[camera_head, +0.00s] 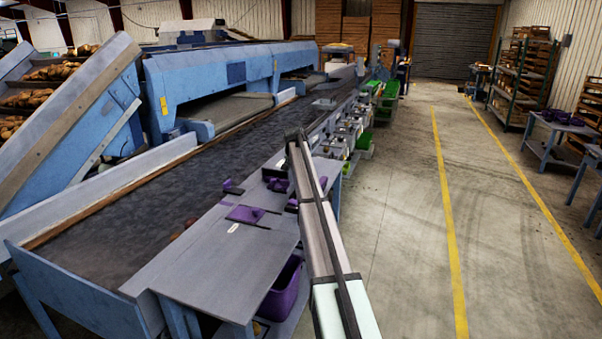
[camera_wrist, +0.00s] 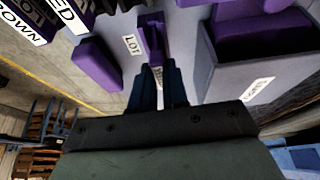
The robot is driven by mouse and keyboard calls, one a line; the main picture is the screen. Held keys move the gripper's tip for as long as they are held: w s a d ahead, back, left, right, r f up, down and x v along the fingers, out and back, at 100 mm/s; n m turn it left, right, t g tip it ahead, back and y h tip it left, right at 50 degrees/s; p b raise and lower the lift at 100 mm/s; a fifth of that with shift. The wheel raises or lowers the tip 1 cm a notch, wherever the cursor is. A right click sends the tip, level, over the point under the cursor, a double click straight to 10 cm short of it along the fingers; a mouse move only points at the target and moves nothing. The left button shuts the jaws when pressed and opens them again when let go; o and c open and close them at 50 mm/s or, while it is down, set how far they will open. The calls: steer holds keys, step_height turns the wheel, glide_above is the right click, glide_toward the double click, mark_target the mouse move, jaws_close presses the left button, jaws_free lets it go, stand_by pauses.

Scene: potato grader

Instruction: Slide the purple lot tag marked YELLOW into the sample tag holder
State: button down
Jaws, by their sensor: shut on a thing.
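In the wrist view my gripper (camera_wrist: 158,82) is shut on a purple tag (camera_wrist: 153,46). A white label on the tag is mostly hidden between the jaws, so its word cannot be read. The tag's far end is close to a small dark holder-like piece (camera_wrist: 153,18); I cannot tell whether it is inside or only beside it. A white label reading LOT (camera_wrist: 131,45) lies just left of the tag. In the head view my arm hides the gripper and the tag.
Labels ending in RED-like and BROWN letters show top left. In the head view a purple pad (camera_head: 245,213) lies on the grey table (camera_head: 215,262), beside the dark conveyor (camera_head: 130,220).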

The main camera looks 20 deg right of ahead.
steer(key=shift+f, duration=0.3)
steer(key=c, duration=0.7)
jaws_free()
steer(key=shift+c, duration=0.2)
steer(key=shift+r, duration=0.15)
steer(key=shift+r, duration=3.4)
